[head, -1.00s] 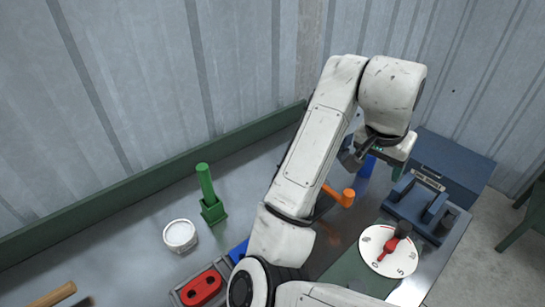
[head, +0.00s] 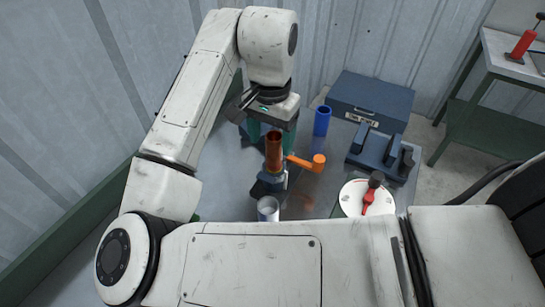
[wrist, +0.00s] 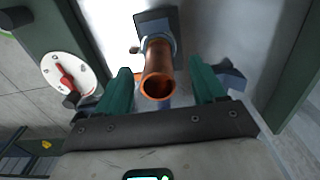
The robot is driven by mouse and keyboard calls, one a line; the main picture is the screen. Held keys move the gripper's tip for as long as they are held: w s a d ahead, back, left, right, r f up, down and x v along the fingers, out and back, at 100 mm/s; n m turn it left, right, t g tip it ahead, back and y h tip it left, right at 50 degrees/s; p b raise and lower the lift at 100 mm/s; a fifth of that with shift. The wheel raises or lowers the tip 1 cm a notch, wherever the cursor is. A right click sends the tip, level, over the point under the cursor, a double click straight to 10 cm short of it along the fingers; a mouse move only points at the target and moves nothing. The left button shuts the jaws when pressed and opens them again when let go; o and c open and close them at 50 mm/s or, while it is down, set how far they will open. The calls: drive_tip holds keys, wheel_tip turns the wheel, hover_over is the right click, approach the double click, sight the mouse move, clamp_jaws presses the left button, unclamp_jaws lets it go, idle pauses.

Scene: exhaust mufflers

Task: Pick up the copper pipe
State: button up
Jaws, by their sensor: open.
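The copper pipe (head: 273,153) stands upright, its lower end at a dark blue holder (head: 266,187) on the metal table. In the wrist view the pipe's open mouth (wrist: 158,86) faces the camera, with the holder (wrist: 155,22) behind it. My gripper (head: 271,140) is open above the table, with its teal fingers on either side of the pipe's upper part. In the wrist view my gripper (wrist: 159,72) shows the pipe between the fingers, with a visible gap on both sides. The pipe's foot is partly hidden.
An orange T-shaped piece (head: 306,162) lies close right of the pipe, and a metal cup (head: 268,208) stands in front. A blue tube (head: 322,121), a blue box (head: 370,100), a dark blue fixture (head: 380,152) and a white dial (head: 366,197) are to the right.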

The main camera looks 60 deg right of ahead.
sight(274, 152)
drive_tip(key=shift+s+d+f, duration=0.1)
drive_tip(key=shift+d+f, duration=0.05)
drive_tip(key=shift+f, duration=1.2)
drive_tip(key=shift+s+d+f, duration=0.1)
drive_tip(key=shift+d+f, duration=0.05)
drive_tip(key=shift+f, duration=1.15)
drive_tip(key=shift+c, duration=0.5)
drive_tip(key=c, duration=1.2)
